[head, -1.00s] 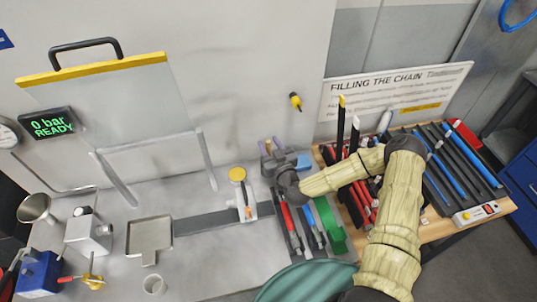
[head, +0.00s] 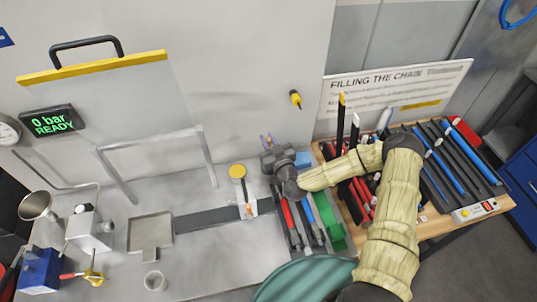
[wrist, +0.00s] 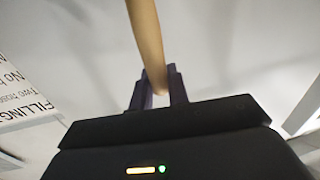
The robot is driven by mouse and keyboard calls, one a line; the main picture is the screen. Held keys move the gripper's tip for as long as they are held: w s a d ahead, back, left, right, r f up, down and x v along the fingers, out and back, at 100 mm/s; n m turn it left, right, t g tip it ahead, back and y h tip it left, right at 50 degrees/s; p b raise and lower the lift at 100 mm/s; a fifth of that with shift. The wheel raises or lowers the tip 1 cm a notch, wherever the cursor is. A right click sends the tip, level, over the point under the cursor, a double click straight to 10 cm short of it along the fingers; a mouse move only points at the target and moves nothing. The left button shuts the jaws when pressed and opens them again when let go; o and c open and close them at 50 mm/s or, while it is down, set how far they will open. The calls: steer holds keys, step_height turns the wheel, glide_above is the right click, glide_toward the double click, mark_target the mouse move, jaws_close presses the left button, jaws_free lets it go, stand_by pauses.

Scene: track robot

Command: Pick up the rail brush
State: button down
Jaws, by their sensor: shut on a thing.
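My gripper (head: 267,143) is in front of the grey wall, above the back of the dark tool tray (head: 292,240). In the wrist view, its two purple fingers (wrist: 158,92) are shut on a smooth tan handle, which I take to be the rail brush (wrist: 147,40). The handle runs from between the fingertips out of the top of the picture. Its far end and any bristles are out of view. In the head view I cannot make the brush out apart from the gripper.
A green piece (head: 337,238) and red and blue tools lie at the tray. A white-based fixture with a yellow knob (head: 238,172) stands just left. The wooden table (head: 462,226) at right holds several long bars. A green round surface (head: 300,280) is in front.

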steer(key=shift+r, duration=0.15)
step_height(320, 180, up, 10)
steer(key=b, duration=0.2)
steer(key=shift+b, duration=0.3)
steer(key=shift+d, duration=0.1)
stand_by(0.6)
